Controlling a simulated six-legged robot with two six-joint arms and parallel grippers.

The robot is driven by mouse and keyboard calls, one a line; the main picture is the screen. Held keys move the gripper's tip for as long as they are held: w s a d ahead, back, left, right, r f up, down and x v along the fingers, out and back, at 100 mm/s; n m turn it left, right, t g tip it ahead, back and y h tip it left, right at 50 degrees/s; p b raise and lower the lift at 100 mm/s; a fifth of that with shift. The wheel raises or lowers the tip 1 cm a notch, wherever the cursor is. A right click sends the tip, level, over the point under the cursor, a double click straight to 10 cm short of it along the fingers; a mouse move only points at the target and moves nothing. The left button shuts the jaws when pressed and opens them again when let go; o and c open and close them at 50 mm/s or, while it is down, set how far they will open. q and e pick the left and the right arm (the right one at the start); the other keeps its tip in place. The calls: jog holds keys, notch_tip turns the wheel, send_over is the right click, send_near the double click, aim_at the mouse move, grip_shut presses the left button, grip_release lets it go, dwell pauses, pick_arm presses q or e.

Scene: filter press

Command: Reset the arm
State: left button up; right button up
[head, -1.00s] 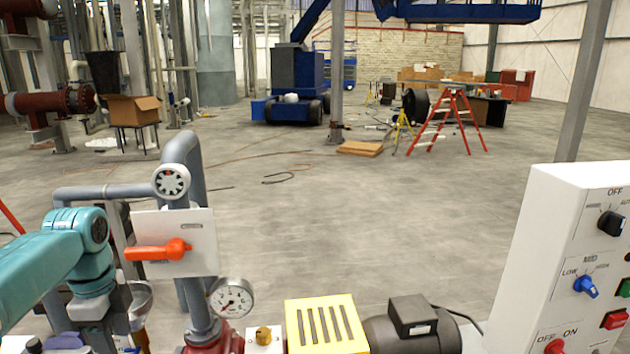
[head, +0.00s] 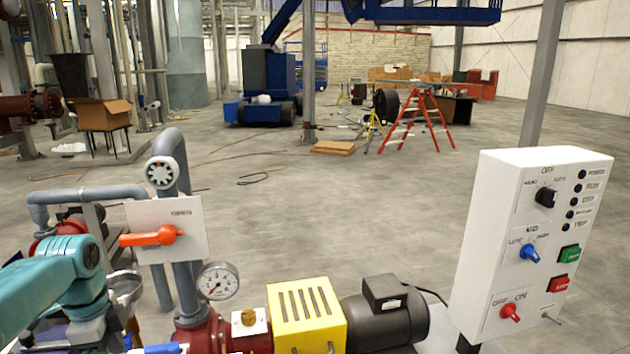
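My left arm, teal, comes in from the left edge in the head view and bends downward at its grey wrist. My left gripper (head: 118,333) is low at the left, beside the pump pipework, partly cut by the bottom edge. Its fingers are too small and hidden to show whether they are open or shut. My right arm and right gripper do not show.
A white panel with an orange handle (head: 150,237) stands right of my arm. Near it are a gauge (head: 217,281), a yellow guard (head: 305,308) and a dark motor (head: 385,312). A white control box (head: 530,240) stands at right. Open floor lies behind.

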pick_arm(q)
jog(key=s+d+f+n+h, duration=0.1)
jog(key=d+f+n, duration=0.2)
jog(key=d+f, duration=0.8)
jog(key=d+f+n+h, duration=0.2)
jog(key=d+f+n, duration=0.3)
jog(key=f, duration=0.9)
jog(key=s+d+f+n, duration=0.4)
jog(key=s+d+f, duration=0.1)
jog(key=s, duration=0.4)
jog(key=s+d+f+n, duration=0.4)
jog(key=s+d, duration=0.3)
jog(key=s, duration=0.2)
jog(key=shift+f+h, duration=0.3)
jog(key=shift+f, duration=0.4)
